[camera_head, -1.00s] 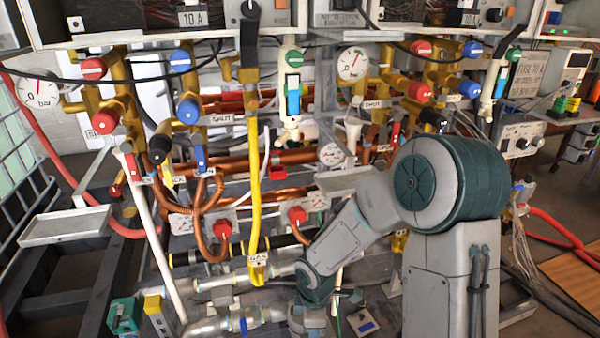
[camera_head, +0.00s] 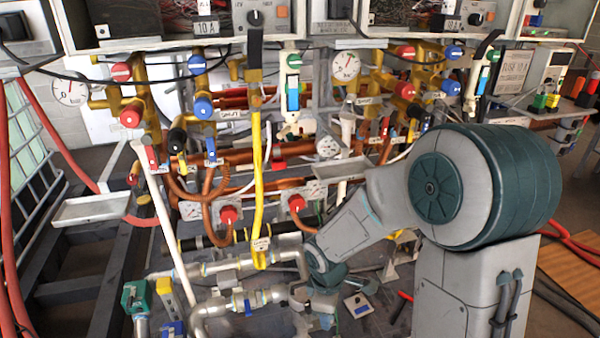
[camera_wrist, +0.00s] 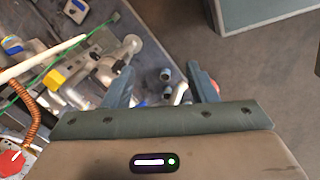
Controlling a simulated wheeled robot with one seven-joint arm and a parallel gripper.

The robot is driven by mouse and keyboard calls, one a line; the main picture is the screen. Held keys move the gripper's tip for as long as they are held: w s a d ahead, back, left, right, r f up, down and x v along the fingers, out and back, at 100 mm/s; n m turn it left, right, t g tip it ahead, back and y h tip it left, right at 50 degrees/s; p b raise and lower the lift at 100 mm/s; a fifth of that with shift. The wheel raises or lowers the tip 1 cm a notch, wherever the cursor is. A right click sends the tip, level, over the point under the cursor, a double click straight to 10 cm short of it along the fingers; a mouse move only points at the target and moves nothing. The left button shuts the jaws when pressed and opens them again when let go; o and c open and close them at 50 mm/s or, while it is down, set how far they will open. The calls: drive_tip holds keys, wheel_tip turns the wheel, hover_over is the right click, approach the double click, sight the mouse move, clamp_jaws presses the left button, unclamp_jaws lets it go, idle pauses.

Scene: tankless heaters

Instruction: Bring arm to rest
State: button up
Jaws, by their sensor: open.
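My arm reaches forward and down from the right in the head view, its wrist low in front of the pipework. In the wrist view my gripper (camera_wrist: 160,85) has its two fingers wide apart, with nothing held between them. Below the fingers are the grey floor and some blurred pipe ends.
Copper pipes (camera_head: 265,190) with red and blue knobs fill the middle. A yellow lever pipe (camera_head: 258,190) hangs in front. A metal tray (camera_head: 90,210) stands at left. Grey floor (camera_wrist: 240,60) is open ahead of the fingers.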

drive_tip(key=s+d+r+m+p, duration=0.2)
drive_tip(key=s+r+m+p, duration=0.2)
drive_tip(key=r, duration=0.6)
drive_tip(key=s+d+r+m+t+p, duration=0.1)
drive_tip(key=s+d+r+m+p, duration=0.2)
drive_tip(key=r, duration=0.8)
drive_tip(key=s+d+r+m+t+p, duration=0.1)
drive_tip(key=s+d+r+m+p, duration=0.2)
drive_tip(key=r+m+p, duration=0.3)
wheel_tip(320, 180, up, 5)
drive_tip(key=shift+s+d+f+m+y+p, duration=0.2)
drive_tip(key=shift+s+m+y+p, duration=0.2)
drive_tip(key=shift+s+m, duration=0.5)
